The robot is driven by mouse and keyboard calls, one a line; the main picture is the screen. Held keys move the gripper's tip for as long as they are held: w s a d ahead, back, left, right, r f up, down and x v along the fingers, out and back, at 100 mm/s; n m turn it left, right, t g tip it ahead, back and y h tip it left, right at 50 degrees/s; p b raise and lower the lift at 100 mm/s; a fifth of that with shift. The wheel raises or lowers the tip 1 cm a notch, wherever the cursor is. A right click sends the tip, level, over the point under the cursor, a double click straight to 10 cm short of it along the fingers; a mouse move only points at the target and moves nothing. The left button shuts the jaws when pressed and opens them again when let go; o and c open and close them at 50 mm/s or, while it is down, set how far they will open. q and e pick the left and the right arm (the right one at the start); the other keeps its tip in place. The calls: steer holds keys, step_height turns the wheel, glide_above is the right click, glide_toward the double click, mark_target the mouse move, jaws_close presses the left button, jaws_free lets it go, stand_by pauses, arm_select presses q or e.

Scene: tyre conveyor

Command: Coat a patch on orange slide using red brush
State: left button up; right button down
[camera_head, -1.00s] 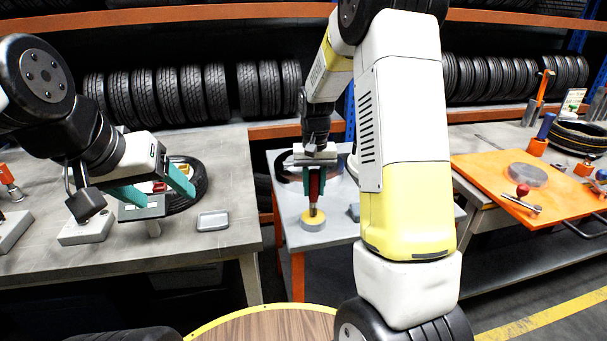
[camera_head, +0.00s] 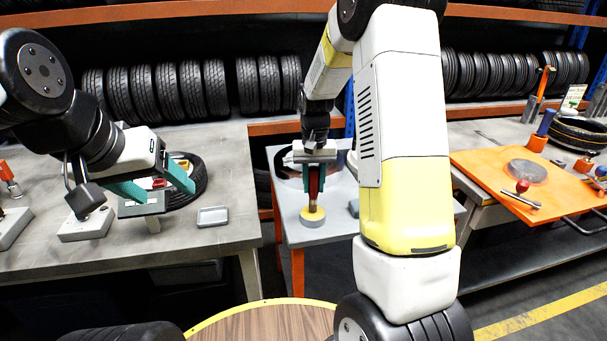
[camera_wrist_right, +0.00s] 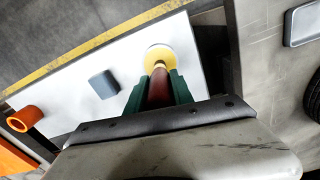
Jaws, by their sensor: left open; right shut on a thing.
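My right gripper (camera_head: 314,184) is shut on the red brush (camera_head: 314,187) and holds it upright, tip down, over the middle table. The brush tip is at a round yellow-topped pot (camera_head: 312,217); I cannot tell whether it is inside or just touching. In the right wrist view the red handle (camera_wrist_right: 159,88) sits between the green fingers, with the yellow disc (camera_wrist_right: 160,57) at its tip. The orange slide (camera_head: 490,178) lies on the right table with a round grey patch (camera_head: 526,172) on it. My left gripper (camera_head: 158,190) is open over the left table.
A grey block (camera_wrist_right: 103,84) lies on the white middle table (camera_wrist_right: 70,100). The left table holds a tyre (camera_head: 197,187), a small tray (camera_head: 212,216) and a grey stand. A red-knobbed tool (camera_head: 522,188) lies on the slide. My right arm blocks the view between middle and right tables.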

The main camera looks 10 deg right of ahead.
mark_target(314, 168)
steer(key=shift+f, duration=0.45)
stand_by(1.1)
steer(key=shift+r, duration=0.1)
steer(key=shift+r, duration=3.45)
